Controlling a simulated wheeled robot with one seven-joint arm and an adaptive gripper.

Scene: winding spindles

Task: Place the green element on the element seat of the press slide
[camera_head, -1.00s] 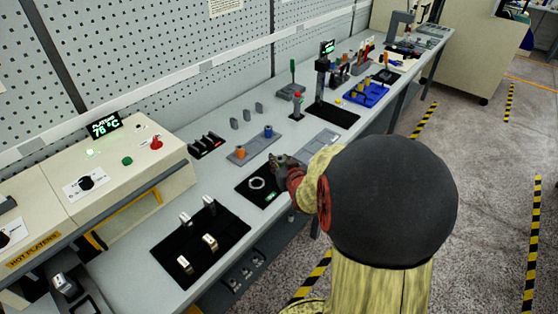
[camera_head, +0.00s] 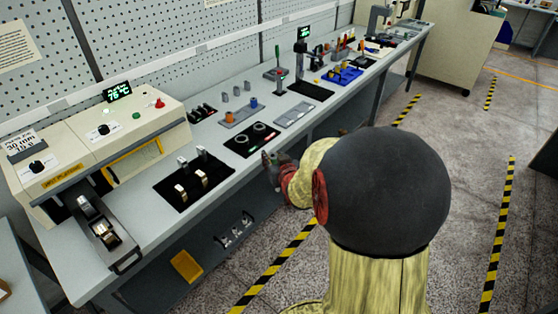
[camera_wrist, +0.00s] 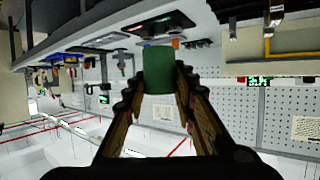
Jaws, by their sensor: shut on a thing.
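My gripper (camera_wrist: 158,82) is shut on the green element (camera_wrist: 158,70), a short dark-green block held between the fingertips in the wrist view. In the head view my gripper (camera_head: 270,165) is just off the front edge of the bench, and the green element cannot be made out there. The cream press marked hot platens (camera_head: 95,145) stands on the left of the bench. A dark slide with a handle (camera_head: 112,240) sticks out from its front. A metal piece (camera_head: 88,207) shows on this slide; its seat cannot be made out clearly.
A black mat with two rings (camera_head: 252,140) lies behind my gripper. Another black mat (camera_head: 167,190) holds several metal pieces. A grey tray with orange and blue pegs (camera_head: 240,116) stands farther back. The floor in front of the bench (camera_head: 260,240) is clear.

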